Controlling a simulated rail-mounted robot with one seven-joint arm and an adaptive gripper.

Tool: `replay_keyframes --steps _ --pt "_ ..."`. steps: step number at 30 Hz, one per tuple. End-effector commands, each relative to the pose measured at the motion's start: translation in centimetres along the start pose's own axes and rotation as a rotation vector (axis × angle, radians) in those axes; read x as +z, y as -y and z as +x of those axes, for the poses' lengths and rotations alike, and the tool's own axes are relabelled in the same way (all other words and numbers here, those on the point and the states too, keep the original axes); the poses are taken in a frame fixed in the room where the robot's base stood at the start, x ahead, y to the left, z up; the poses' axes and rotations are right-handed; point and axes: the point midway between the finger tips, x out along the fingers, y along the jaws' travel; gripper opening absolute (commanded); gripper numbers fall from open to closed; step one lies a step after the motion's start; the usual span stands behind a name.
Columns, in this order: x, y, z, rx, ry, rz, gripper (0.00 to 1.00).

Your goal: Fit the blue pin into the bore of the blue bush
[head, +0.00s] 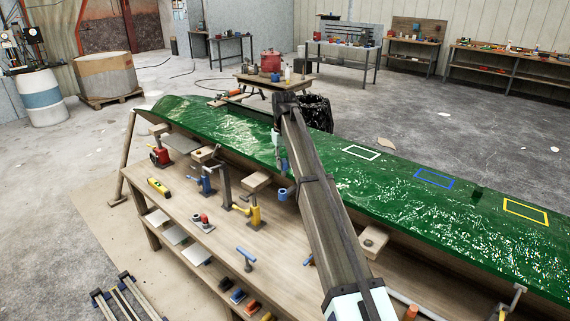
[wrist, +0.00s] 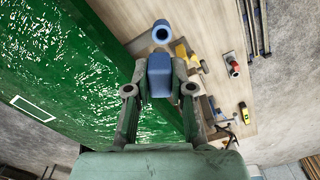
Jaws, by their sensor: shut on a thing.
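My gripper (wrist: 160,88) is shut on the blue pin (wrist: 159,73), which sticks out beyond the fingertips. In the head view my gripper (head: 279,152) is beside the near edge of the green hull, and the pin (head: 284,166) shows small at its lower end. The blue bush (head: 282,194) is just below the pin, with a visible gap between them. In the wrist view the bush (wrist: 162,31) is a blue ring with its round bore facing the camera, beyond the pin's end. The pin looks outside the bore. What supports the bush is not clear.
The long green hull (head: 220,128) runs beside the wooden bench (head: 200,240). A yellow jack (head: 255,213), a blue jack (head: 206,182) and a red jack (head: 159,154) stand along it. A blue T-shaped tool (head: 246,256) is on the bench, with some bare wood around it.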

Motion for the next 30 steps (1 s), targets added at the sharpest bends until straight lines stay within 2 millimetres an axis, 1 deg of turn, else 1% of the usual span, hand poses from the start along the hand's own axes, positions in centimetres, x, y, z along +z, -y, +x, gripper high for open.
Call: replay_keyframes --steps 17,23,30 --pt "0.0 0.0 -0.1 0.0 0.0 0.022 0.0" --pt "0.1 0.0 1.0 0.0 0.0 0.022 0.0" --pt "0.1 0.0 3.0 0.0 0.001 0.022 0.0"
